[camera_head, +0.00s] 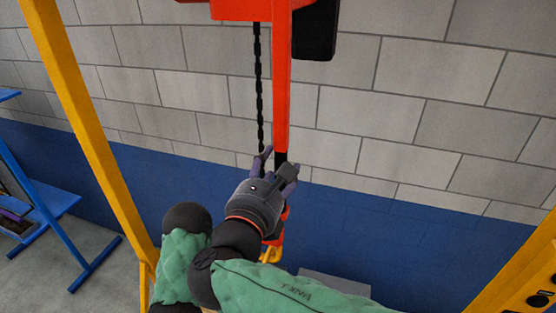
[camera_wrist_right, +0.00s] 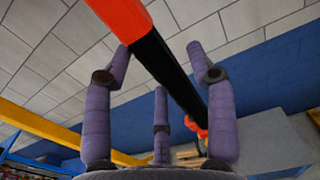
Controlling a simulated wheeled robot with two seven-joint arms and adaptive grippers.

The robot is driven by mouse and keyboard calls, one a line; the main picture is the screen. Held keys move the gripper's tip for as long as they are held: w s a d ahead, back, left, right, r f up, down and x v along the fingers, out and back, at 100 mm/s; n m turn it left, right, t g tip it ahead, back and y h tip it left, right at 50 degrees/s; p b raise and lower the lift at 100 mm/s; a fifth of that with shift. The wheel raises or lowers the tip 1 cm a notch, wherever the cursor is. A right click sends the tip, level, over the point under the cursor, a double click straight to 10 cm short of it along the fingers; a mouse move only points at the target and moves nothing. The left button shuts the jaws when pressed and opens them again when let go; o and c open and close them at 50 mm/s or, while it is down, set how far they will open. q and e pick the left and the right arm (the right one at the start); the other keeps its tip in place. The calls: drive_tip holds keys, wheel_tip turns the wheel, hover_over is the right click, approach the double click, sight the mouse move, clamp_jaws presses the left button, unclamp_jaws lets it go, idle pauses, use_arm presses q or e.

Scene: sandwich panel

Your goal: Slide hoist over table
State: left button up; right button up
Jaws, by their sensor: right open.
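The hoist (camera_head: 262,8) is a red body at the top of the head view, with a dark chain (camera_head: 259,90) and a long red bar (camera_head: 282,80) hanging from it. The bar has a black lower part and a yellow hook (camera_head: 271,254) below it. My right gripper (camera_head: 277,166) is open at the black part. In the right wrist view the black part (camera_wrist_right: 165,65) runs between the spread purple fingers of the gripper (camera_wrist_right: 158,62). I cannot tell whether they touch it. My left gripper is not in view.
A yellow post (camera_head: 85,120) stands at left and a yellow part with black buttons (camera_head: 530,280) at lower right. A blue rack (camera_head: 45,205) is at far left. A grey block wall (camera_head: 400,110) with a blue lower band is behind.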

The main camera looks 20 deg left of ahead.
drive_tip(key=shift+w, duration=0.85)
drive_tip(key=shift+c, duration=0.3)
drive_tip(key=shift+s, duration=0.1)
clamp_jaws()
drive_tip(key=shift+d, duration=0.15)
